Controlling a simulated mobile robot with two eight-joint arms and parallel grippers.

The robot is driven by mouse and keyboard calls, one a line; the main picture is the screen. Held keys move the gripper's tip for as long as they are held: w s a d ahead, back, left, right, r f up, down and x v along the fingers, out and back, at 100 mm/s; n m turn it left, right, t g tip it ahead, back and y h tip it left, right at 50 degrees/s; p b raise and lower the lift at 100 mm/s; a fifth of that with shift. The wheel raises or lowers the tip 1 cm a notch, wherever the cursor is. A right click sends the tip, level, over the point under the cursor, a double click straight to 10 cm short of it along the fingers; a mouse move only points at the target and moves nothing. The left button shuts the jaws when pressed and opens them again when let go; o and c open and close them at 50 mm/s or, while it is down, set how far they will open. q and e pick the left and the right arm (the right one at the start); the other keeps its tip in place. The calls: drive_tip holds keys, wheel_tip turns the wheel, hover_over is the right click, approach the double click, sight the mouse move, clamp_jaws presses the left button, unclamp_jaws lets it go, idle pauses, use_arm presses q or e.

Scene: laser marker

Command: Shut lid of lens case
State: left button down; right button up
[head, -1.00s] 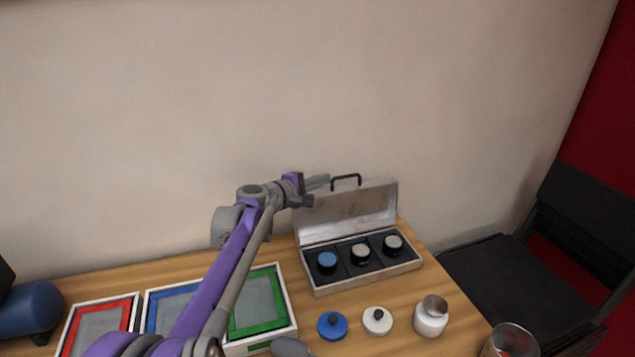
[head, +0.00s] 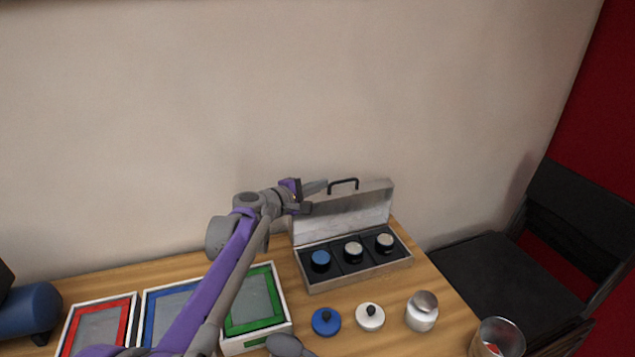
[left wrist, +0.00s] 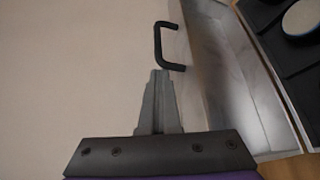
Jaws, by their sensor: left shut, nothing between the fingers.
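The lens case (head: 358,272) stands on the table with its lid (head: 345,217) open and upright at the back. A dark handle (head: 343,184) sits on the lid's top edge. Three round lenses, one blue (head: 320,259) and two pale-topped, sit in the case's dark insert. My left gripper (head: 321,188) is shut and empty at the lid's upper left, by the handle. In the left wrist view its closed fingertips (left wrist: 160,76) lie just beside the handle (left wrist: 161,47), and the lid (left wrist: 225,80) is to their right. I cannot tell whether they touch. My right gripper is out of view.
Trays framed red (head: 97,328), blue (head: 168,312) and green (head: 256,300) lie left of the case. The wall is close behind.

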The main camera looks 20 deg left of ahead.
use_arm(q)
drive_tip(key=s+d, duration=0.1)
drive_tip(key=s+d+m+t, duration=0.1)
drive_tip(key=s, duration=0.1)
drive_tip(key=s+d+m+p, duration=0.1)
drive_tip(key=s, duration=0.1)
drive_tip(key=shift+d+f+t, duration=0.1)
drive_tip(key=shift+d+t, duration=0.1)
drive_tip(key=shift+t, duration=0.1)
drive_tip(key=s+d+f+b, duration=0.1)
drive_tip(key=s+d+f, duration=0.4)
drive_tip(key=s, duration=0.3)
drive_tip(key=shift+d+f, duration=0.2)
drive_tip(key=shift+f, duration=0.45)
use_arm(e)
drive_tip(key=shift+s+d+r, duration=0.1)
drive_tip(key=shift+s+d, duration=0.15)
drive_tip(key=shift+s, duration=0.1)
